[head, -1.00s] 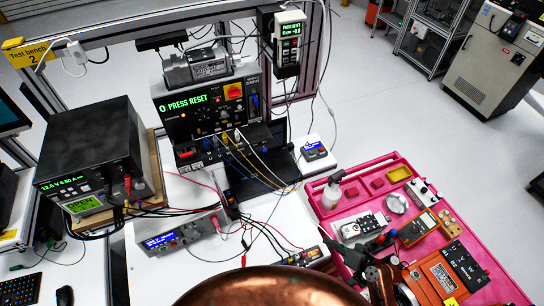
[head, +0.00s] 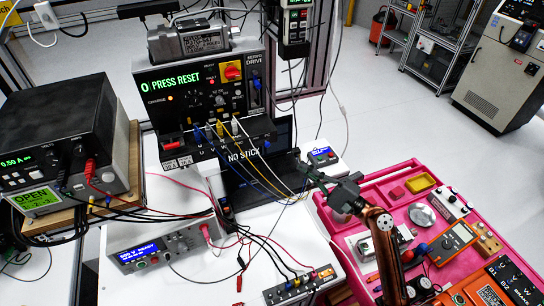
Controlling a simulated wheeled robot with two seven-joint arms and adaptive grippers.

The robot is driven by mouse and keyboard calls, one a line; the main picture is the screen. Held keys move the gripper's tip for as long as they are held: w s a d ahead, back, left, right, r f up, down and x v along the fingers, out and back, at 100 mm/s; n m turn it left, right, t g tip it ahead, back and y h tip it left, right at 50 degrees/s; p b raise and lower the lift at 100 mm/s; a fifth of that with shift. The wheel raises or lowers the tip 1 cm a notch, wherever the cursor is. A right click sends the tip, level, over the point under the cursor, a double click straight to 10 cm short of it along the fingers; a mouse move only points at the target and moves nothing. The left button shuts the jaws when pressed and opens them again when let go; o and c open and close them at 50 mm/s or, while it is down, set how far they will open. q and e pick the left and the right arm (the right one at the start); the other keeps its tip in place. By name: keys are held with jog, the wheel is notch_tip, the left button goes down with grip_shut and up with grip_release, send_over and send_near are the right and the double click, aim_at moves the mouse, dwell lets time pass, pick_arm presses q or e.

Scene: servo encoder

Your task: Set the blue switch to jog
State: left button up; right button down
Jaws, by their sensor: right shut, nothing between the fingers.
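The servo drive (head: 205,95) stands at the back of the white bench, its display reading "PRESS RESET". A small blue part (head: 257,83) sits at the right of its panel, under the "SERVO DRIVE" label. It may be the blue switch, but its setting is too small to read. A dark knob (head: 221,100) is near the panel's middle. My right gripper (head: 303,168) is shut and empty, to the right of and below the drive, by the right end of the dark "NO STICK" screen. It appears apart from the drive. My left gripper is out of view.
Yellow, blue and white cables (head: 262,172) hang from the drive across the screen (head: 240,180). A small blue-display device (head: 322,155) is beside my right gripper. A pink tray (head: 403,170) with tools is at right. A power supply (head: 70,130) is at left.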

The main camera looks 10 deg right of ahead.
jog(key=shift+r, duration=0.15)
jog(key=p, duration=0.2)
send_near(266, 141)
jog(key=x, duration=0.4)
jog(key=shift+w+a, duration=0.2)
jog(key=shift+w, duration=0.3)
jog(key=shift+s+a+p, duration=0.15)
jog(key=shift+a+p, duration=0.2)
jog(key=shift+a, duration=0.4)
jog(key=shift+s+a+p, duration=0.15)
jog(key=shift+a+p, duration=0.2)
jog(key=shift+a, duration=0.4)
jog(key=shift+d, duration=0.1)
